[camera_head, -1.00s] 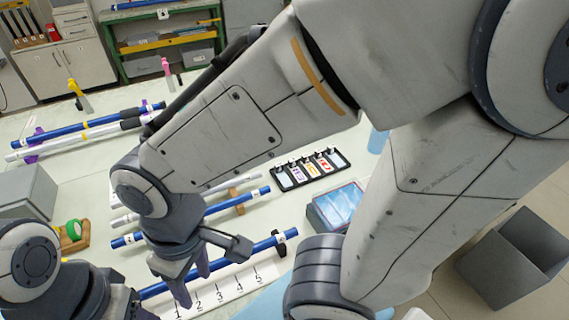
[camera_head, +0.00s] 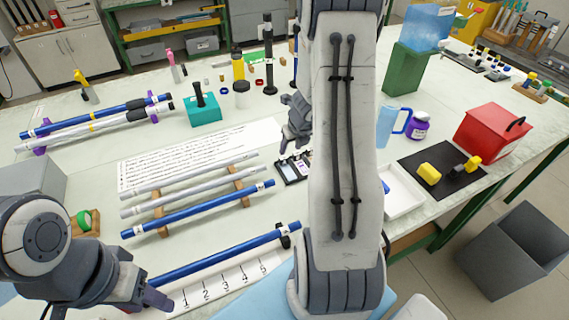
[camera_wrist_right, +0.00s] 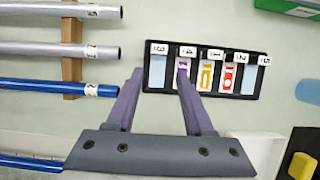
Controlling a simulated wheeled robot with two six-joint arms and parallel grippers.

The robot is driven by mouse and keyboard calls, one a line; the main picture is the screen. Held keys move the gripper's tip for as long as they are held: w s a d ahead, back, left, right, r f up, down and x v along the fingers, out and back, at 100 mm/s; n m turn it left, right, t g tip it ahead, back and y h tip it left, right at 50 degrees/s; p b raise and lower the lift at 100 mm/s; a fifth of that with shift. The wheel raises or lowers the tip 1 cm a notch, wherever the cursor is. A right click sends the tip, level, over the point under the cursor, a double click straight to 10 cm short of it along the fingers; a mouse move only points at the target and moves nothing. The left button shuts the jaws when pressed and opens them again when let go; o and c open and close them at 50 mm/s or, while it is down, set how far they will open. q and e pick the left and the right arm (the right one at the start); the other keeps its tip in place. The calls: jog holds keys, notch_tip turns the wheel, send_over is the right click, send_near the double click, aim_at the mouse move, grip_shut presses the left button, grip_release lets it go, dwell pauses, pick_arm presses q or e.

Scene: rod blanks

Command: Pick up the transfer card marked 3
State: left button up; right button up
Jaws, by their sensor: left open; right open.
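A black card rack (camera_wrist_right: 256,93) shows in the right wrist view, with numbered white tags along one edge. A tag that reads 3 (camera_wrist_right: 160,48) is at its left end, by a light blue slot (camera_wrist_right: 157,72). Purple, yellow and red cards fill the middle slots; their own marks are too small to read. My right gripper (camera_wrist_right: 159,70) is open and empty, its fingertips on either side of the light blue slot in the picture; height above it is unclear. In the head view my right arm partly hides the rack (camera_head: 290,172). My left gripper (camera_head: 157,299) is open at lower left.
Blue and silver rods lie on wooden supports (camera_head: 160,222) left of the rack. A ruled number strip (camera_head: 222,285) lies in front. A white tray (camera_head: 402,195), a blue mug (camera_head: 390,125) and a red box (camera_head: 492,132) stand right of my right arm.

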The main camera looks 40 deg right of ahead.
aim_at(284, 158)
jog(key=b+x, duration=0.2)
jog(key=x, duration=0.2)
jog(key=shift+f, duration=0.2)
jog(key=b+x, duration=0.1)
jog(key=x, duration=0.2)
jog(key=b+x, duration=0.1)
jog(key=x, duration=0.1)
jog(key=shift+w+f, duration=0.2)
jog(key=shift+w, duration=0.35)
grip_shut()
